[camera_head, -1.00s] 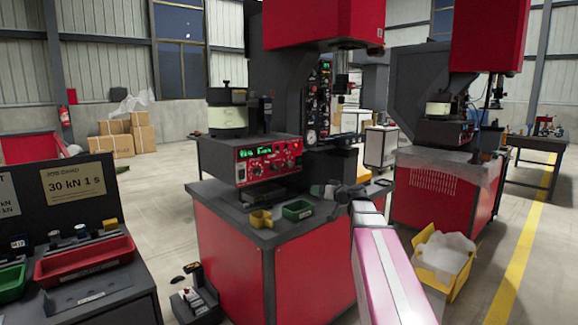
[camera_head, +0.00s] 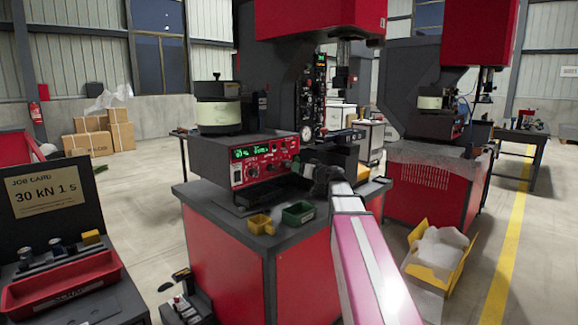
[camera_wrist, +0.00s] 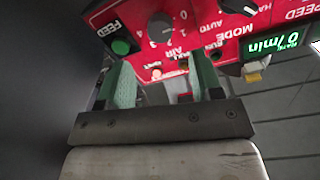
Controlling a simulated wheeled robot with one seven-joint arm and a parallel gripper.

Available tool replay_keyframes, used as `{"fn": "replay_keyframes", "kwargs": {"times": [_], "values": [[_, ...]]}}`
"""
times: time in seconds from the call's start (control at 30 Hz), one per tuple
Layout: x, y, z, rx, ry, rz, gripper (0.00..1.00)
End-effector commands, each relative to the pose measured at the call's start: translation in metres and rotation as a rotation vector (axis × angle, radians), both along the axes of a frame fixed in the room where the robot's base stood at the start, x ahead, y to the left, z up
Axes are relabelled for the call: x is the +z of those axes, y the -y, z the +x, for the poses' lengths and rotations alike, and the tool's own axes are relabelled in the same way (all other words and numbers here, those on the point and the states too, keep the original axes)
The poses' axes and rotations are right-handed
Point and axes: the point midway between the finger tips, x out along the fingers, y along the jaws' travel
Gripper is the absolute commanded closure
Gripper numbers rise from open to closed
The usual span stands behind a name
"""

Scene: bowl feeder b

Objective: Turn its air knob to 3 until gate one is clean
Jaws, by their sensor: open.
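The red control panel (camera_head: 262,170) is on the front of the feeder's control box, under the pale bowl (camera_head: 218,115). In the wrist view the panel looks turned over. The dark air knob (camera_wrist: 160,27) stands above the word AIR, with a printed number scale around it. Its pointer is too unclear to read. My gripper (camera_wrist: 164,82) is open and empty, its green-padded fingers a little below the air knob in the picture and apart from it. In the head view my gripper (camera_head: 302,168) is at the panel's right side. I cannot make out gate one.
A green feed button (camera_wrist: 121,46) is beside the air knob. The rate display (camera_wrist: 285,45) reads 0/min. A yellow bin (camera_head: 260,224) and a green bin (camera_head: 298,213) stand on the bench edge below my arm. A red press frame (camera_head: 320,20) rises behind.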

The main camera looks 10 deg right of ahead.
Motion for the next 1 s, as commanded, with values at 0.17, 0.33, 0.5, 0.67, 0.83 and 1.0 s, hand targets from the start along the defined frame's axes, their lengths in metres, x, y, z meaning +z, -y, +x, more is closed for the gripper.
{"fn": "replay_keyframes", "kwargs": {"times": [0.17,0.33,0.5,0.67,0.83,1.0], "values": [[0.000,-0.018,0.031,0.001,-0.001,0.000,0.40],[0.000,-0.031,0.049,0.001,-0.001,0.000,0.40],[0.000,-0.037,0.058,0.000,-0.001,-0.001,0.40],[0.000,-0.039,0.059,0.000,-0.001,-0.001,0.40],[0.000,-0.039,0.059,0.000,-0.001,-0.001,0.40],[0.000,-0.039,0.059,0.000,-0.001,-0.001,0.90]]}}
